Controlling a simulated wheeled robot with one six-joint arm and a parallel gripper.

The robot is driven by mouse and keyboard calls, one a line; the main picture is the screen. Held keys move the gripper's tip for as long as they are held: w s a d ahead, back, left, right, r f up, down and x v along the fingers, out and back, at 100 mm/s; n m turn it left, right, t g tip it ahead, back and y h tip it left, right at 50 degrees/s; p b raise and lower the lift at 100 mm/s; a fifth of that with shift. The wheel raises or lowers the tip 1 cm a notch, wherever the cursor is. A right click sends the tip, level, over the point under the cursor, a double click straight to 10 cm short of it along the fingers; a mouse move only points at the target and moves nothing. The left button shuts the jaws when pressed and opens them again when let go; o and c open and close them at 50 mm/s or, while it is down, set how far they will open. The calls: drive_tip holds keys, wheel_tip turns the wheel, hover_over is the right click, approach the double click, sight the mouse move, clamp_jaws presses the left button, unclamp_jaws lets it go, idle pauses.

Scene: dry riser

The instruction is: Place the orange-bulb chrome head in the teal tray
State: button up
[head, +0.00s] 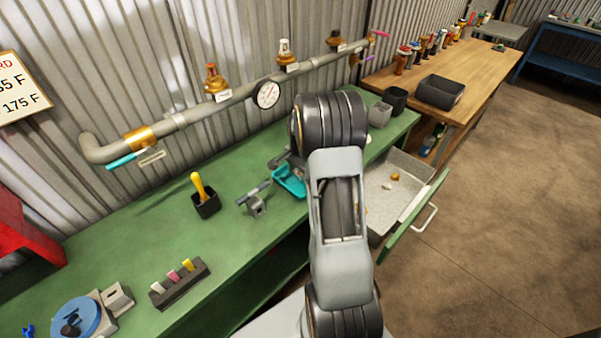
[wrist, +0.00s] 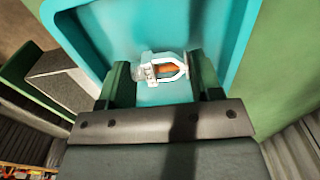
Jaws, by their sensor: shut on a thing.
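The orange-bulb chrome head (wrist: 168,69) lies between the fingers of my gripper (wrist: 160,78) in the wrist view, with its orange bulb inside the bright frame. My gripper is shut on it. The teal tray (wrist: 226,30) fills the background behind the head, so the head is over the tray's floor; I cannot tell whether it touches it. In the head view the teal tray (head: 289,182) stands on the green bench, partly covered by my arm. The held head and most of my gripper are hidden there.
A grey clamp (head: 255,200) and a black cup with a yellow handle (head: 206,203) stand left of the tray. An open drawer (head: 398,205) with small parts is at the right. A pipe with a gauge (head: 266,94) runs along the wall behind.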

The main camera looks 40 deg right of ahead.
drive_tip(key=shift+f, duration=0.3)
drive_tip(key=shift+f, duration=0.2)
drive_tip(key=o, duration=1)
wheel_tip(320, 180, up, 12)
drive_tip(key=f, duration=0.1)
drive_tip(key=s+a+r+n+t, duration=0.1)
drive_tip(key=s+a+r+n, duration=0.2)
drive_tip(key=a, duration=0.3)
drive_tip(key=s+a+r+n, duration=0.3)
drive_tip(key=a+n, duration=0.1)
drive_tip(key=a, duration=0.1)
drive_tip(key=s+a+n, duration=0.3)
drive_tip(key=s+a+n+t, duration=0.1)
drive_tip(key=s+a+n, duration=0.2)
drive_tip(key=s, duration=0.1)
drive_tip(key=s+a+n+t, duration=0.1)
drive_tip(key=s+a+n, duration=0.2)
drive_tip(key=s, duration=0.1)
drive_tip(key=shift+s+a+f, duration=0.2)
drive_tip(key=shift+a+f, duration=0.1)
drive_tip(key=shift+a, duration=0.05)
